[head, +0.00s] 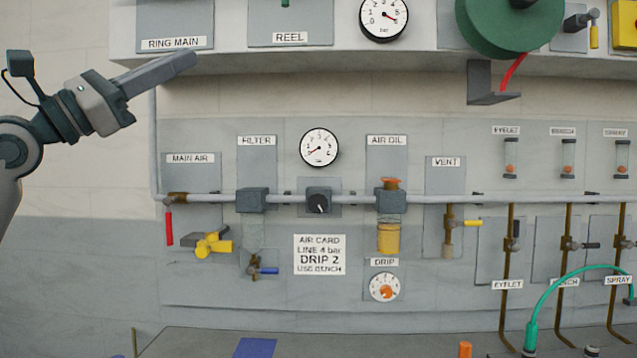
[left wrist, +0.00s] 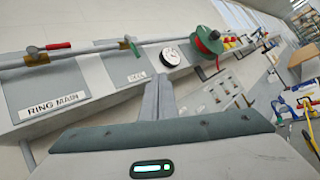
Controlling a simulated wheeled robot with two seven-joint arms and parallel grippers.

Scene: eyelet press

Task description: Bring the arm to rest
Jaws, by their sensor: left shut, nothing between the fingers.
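My left gripper (head: 178,69) comes in from the left in the head view, raised in front of the upper left of the wall panel (head: 350,310). Its fingers are together with nothing between them, pointing right and slightly up. It appears below the RING MAIN plate (head: 176,20). The left wrist view shows the closed fingers (left wrist: 158,97) pointing toward the panel, with the RING MAIN label (left wrist: 55,108) to their left. I cannot tell whether the fingers touch anything. My right gripper is in neither view.
A green reel (head: 508,20) hangs at upper right. A green hose (head: 560,282) arches at lower right. A bench (head: 330,345) lies below.

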